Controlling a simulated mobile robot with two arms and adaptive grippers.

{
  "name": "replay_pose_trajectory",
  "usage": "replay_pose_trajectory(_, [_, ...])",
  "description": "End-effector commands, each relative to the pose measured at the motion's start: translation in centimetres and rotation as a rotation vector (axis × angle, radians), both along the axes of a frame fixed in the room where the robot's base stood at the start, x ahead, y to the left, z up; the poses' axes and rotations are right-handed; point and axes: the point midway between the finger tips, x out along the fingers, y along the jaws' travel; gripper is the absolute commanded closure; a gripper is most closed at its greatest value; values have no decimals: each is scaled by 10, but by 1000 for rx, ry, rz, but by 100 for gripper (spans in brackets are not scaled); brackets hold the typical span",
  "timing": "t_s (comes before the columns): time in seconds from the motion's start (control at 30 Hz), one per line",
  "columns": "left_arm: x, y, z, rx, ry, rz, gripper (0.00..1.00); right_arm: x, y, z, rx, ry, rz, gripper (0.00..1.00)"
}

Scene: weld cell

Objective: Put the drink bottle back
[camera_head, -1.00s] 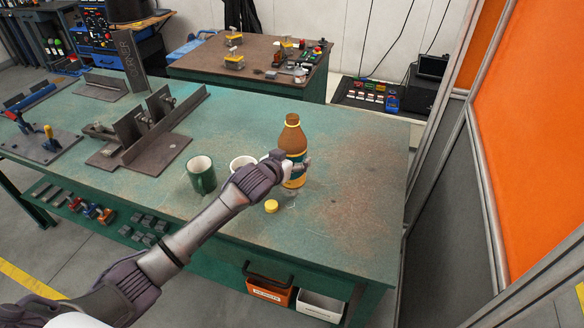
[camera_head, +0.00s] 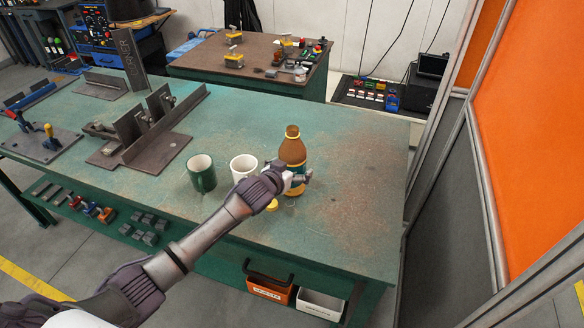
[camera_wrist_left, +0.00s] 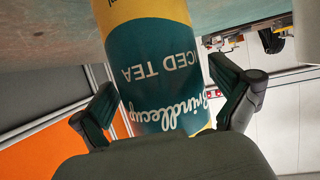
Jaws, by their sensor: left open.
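My left gripper (camera_head: 301,178) is at the bottle's lower half. In the wrist view its fingers (camera_wrist_left: 168,108) are open, one on each side of the bottle; I cannot tell if either touches it. The gripper hides part of the label. My right gripper is not in view.
A green mug (camera_head: 202,175) and a white mug (camera_head: 243,167) stand left of the bottle. A yellow round object (camera_head: 272,206) lies under my left wrist, partly hidden. Steel fixtures (camera_head: 145,130) occupy the table's left. The table (camera_head: 352,190) is clear on the right.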

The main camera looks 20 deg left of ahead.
Motion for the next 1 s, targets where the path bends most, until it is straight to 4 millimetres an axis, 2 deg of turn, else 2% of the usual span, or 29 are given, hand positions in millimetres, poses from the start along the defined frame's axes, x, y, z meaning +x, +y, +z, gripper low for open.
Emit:
replay_pose_trajectory(0.23, [0,0,5,1,-1,1,0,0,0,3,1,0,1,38])
replay_pose_trajectory(0.33, [-9,2,6,0,-1,-1,0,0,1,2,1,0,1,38])
replay_pose_trajectory(0.8, [-91,15,40,1,0,-1,0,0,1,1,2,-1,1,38])
replay_pose_trajectory(1.0, [-107,18,48,0,0,0,0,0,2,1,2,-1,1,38])
